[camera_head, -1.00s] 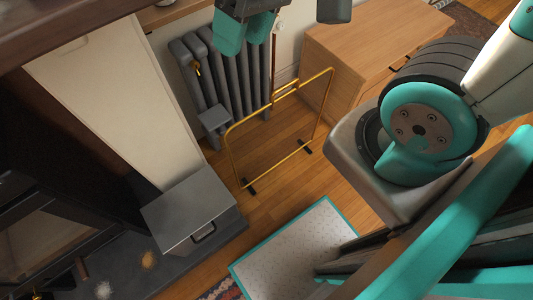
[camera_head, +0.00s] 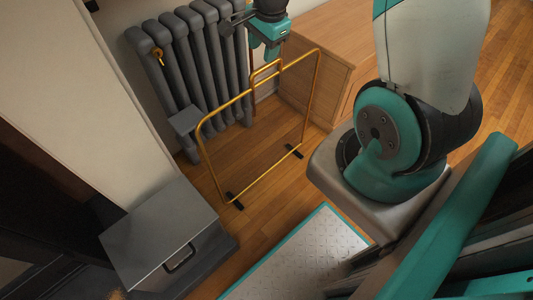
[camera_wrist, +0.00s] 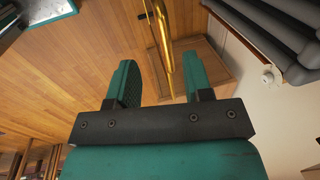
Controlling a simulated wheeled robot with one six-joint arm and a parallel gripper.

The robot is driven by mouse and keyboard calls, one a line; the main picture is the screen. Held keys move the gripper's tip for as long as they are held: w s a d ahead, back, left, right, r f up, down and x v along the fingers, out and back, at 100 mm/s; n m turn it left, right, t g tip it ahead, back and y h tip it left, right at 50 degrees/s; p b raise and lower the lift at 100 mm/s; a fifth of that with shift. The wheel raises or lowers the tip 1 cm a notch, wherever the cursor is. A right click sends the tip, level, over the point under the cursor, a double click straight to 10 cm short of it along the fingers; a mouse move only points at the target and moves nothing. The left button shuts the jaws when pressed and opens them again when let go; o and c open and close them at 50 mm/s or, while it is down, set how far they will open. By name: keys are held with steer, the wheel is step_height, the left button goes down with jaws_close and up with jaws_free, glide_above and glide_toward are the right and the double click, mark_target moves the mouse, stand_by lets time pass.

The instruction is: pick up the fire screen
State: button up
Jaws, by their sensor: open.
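The fire screen (camera_head: 225,109) is a thin gold wire frame with a raised handle at the middle of its top bar. It stands upright on dark feet on the wood floor in the head view. My gripper (camera_head: 272,54) is open and empty just above and behind the handle. In the wrist view, gold bars (camera_wrist: 161,35) of the screen run between the lines of the two teal fingers of my gripper (camera_wrist: 160,64). I cannot tell whether the bars are fully between the fingertips.
A grey radiator (camera_head: 175,65) stands close behind the screen on the left. A wooden cabinet (camera_head: 318,62) stands behind it on the right. A grey box with a handle (camera_head: 157,232) is at the lower left. Bare floor lies in front of the screen.

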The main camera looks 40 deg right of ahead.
mark_target(256, 72)
steer(key=f, duration=0.3)
steer(key=shift+w+f+b, duration=0.35)
steer(key=shift+w+f, duration=0.05)
steer(key=shift+w+a+f+b, duration=0.1)
steer(key=shift+w+f+b, duration=0.15)
steer(key=shift+f, duration=0.6)
steer(key=shift+w+a+f+b, duration=0.15)
steer(key=shift+w+f+b, duration=0.15)
steer(key=shift+f, duration=0.6)
steer(key=shift+w+a+f+b, duration=0.1)
steer(key=shift+w+f+b, duration=0.15)
steer(key=shift+f, duration=0.6)
jaws_close()
steer(key=shift+r, duration=0.15)
